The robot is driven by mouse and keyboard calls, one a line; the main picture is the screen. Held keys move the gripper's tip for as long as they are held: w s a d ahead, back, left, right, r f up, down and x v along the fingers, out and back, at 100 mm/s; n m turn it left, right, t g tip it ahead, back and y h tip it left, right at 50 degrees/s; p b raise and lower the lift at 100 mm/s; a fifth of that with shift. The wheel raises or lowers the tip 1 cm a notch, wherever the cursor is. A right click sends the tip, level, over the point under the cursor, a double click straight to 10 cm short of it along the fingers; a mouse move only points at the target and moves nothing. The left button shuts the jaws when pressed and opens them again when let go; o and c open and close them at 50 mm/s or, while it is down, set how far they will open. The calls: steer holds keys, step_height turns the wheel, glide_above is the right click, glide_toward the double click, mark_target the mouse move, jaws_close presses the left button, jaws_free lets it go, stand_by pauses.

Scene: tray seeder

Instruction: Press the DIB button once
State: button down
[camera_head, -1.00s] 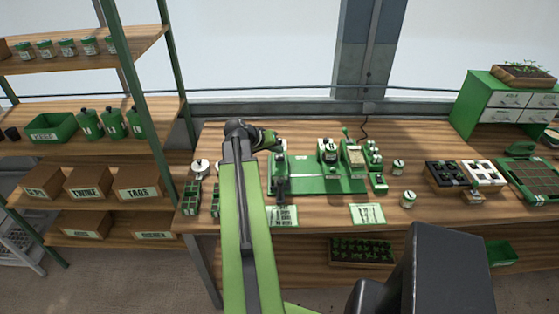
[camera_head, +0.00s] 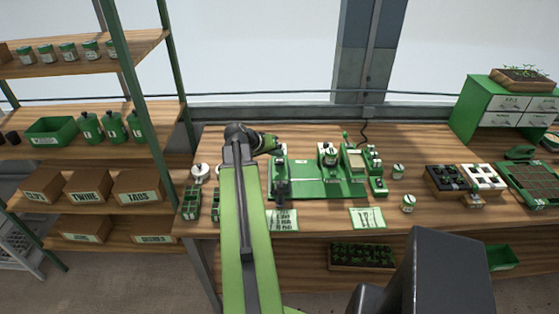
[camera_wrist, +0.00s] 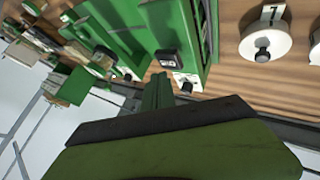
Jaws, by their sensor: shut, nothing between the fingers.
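The green seeding station (camera_head: 330,188) lies on the wooden bench, with an upright green stand (camera_head: 280,165) at its left end. My gripper (camera_head: 278,146) is at the top of that stand in the head view; its fingertips are hard to make out there. In the wrist view my gripper (camera_wrist: 158,92) is shut and empty, its green fingers close to a black block with a small label (camera_wrist: 168,57) and a small white plate with a dark knob (camera_wrist: 187,82). Contact cannot be told. I cannot read DIB on either, so the DIB button is not certain.
White round dials (camera_head: 200,172) stand left of the station; one (camera_wrist: 265,40) is marked 7 in the wrist view. Printed cards (camera_head: 367,217) lie in front. Jars (camera_head: 408,203) and seedling trays (camera_head: 447,178) stand to the right. A shelf rack (camera_head: 88,185) is at the left.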

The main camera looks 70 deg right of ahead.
mark_target(278, 162)
stand_by(0.8)
steer(key=shift+f+b, duration=0.45)
steer(key=shift+f+b, duration=0.8)
stand_by(0.7)
steer(key=shift+r, duration=0.15)
steer(key=shift+r+p, duration=1.1)
steer(key=shift+p, duration=0.15)
step_height(278, 162, up, 5)
steer(key=p, duration=0.5)
steer(key=shift+r, duration=0.15)
